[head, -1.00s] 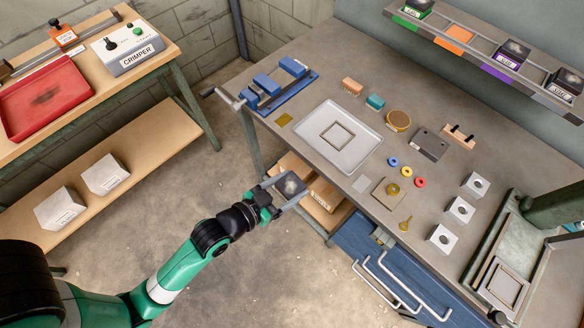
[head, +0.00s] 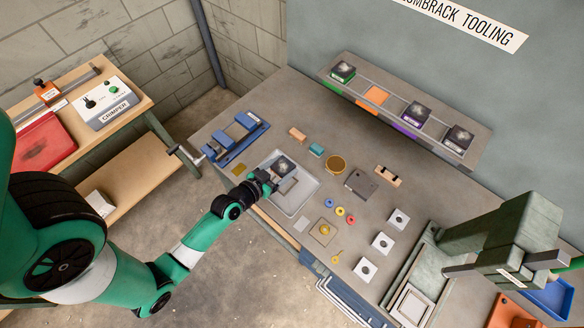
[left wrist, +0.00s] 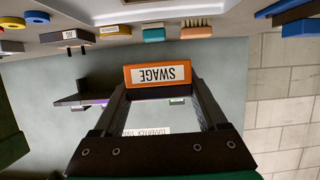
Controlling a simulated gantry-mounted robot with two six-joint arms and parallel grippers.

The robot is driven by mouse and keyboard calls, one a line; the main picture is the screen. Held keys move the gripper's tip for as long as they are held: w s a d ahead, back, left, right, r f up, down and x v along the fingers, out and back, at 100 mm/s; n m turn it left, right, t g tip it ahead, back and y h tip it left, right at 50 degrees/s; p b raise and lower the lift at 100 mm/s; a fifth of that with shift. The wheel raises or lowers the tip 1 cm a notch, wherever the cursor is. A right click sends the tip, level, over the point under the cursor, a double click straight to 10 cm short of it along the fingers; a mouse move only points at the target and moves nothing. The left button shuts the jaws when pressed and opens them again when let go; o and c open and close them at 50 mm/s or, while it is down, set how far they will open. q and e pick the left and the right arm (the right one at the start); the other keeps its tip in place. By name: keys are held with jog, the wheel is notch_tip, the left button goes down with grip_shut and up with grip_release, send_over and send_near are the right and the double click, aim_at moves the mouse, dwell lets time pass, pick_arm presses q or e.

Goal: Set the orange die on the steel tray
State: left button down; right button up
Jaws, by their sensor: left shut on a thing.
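The orange die (left wrist: 158,76) has a white label reading SWAGE and sits between the fingertips of my left gripper (left wrist: 158,90) in the left wrist view. In the head view the die's dark, worn top (head: 284,164) shows over the far left part of the steel tray (head: 302,201). My left gripper (head: 270,178) is shut on the die from the near left side. I cannot tell whether the die touches the tray. A square outline on the tray is partly covered by the gripper and die. My right gripper is not in view.
A blue vise (head: 236,137) stands left of the tray. Coloured rings, white blocks (head: 383,242) and the fly press (head: 500,235) are further right. The rack (head: 343,72) holds other dies; its orange place is empty.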

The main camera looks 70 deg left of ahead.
pick_arm(q)
jog(key=shift+s+d+f, duration=0.1)
jog(key=shift+s+f, duration=0.05)
jog(key=shift+f+b, duration=0.2)
jog(key=shift+b, duration=0.2)
notch_tip(320, 180, down, 6)
jog(key=b, duration=0.5)
jog(key=shift+b, duration=0.4)
jog(key=shift+f+b, duration=0.55)
jog(key=shift+b, duration=0.2)
dwell(1.7)
